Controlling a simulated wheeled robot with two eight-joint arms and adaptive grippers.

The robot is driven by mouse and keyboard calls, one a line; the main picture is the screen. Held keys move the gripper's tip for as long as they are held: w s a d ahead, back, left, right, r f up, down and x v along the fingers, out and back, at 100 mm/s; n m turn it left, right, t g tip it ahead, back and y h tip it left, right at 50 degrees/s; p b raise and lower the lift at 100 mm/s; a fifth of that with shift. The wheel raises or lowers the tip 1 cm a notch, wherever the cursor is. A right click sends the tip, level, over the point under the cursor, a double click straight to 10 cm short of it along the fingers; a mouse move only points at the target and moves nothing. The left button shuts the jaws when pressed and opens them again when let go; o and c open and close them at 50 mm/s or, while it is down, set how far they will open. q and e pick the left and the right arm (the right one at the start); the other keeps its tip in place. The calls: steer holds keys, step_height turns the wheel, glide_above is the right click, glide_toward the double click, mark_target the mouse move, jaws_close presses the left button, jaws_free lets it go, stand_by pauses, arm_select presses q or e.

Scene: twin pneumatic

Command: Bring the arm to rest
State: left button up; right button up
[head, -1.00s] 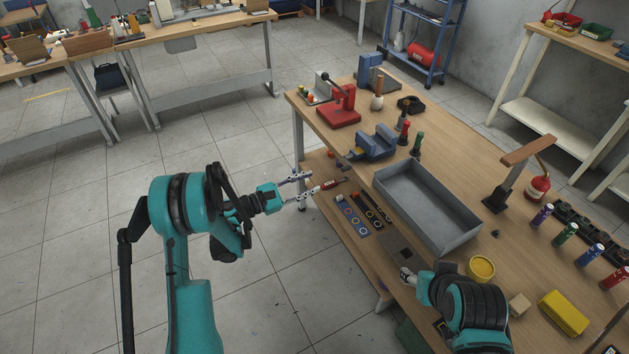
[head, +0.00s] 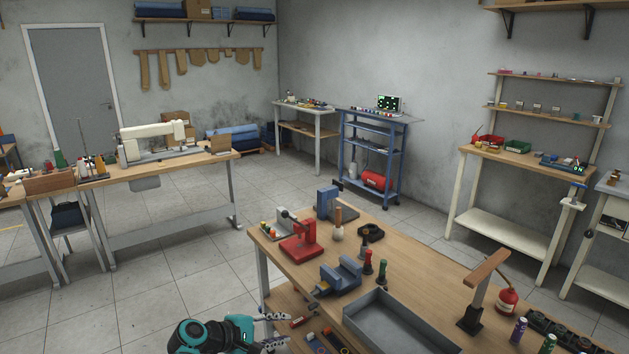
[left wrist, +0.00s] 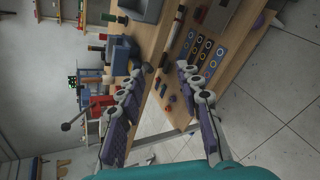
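My left arm, teal and black, shows at the bottom of the head view. Its gripper (head: 280,331) is at the front-left corner of the wooden workbench (head: 440,268), with its two fingers apart. In the left wrist view the gripper (left wrist: 164,76) is also open, with nothing between its fingers. Part of the bench (left wrist: 155,120) shows beyond the fingers. My right arm and gripper are outside both views.
On the bench are a grey tray (head: 392,325), a blue vise (head: 341,277), a red press (head: 299,245) and a lamp-like stand (head: 478,300). Open tiled floor (head: 190,275) lies left of the bench. A blue shelf cart (head: 370,160) stands behind.

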arm_select(q)
steer(key=s+a+m+y, duration=0.3)
steer(key=s+m, duration=0.1)
steer(key=s, duration=0.4)
steer(key=s+a+r+m+y, duration=0.1)
steer(key=s+a+m+y, duration=0.1)
steer(key=s+m, duration=0.3)
steer(key=s+a+m+y, duration=0.3)
steer(key=s+m+y, duration=0.1)
steer(key=s, duration=0.7)
steer(key=shift+s+a+r+m+g, duration=0.3)
steer(key=shift+s+a+r, duration=0.05)
steer(key=shift+s+r, duration=0.05)
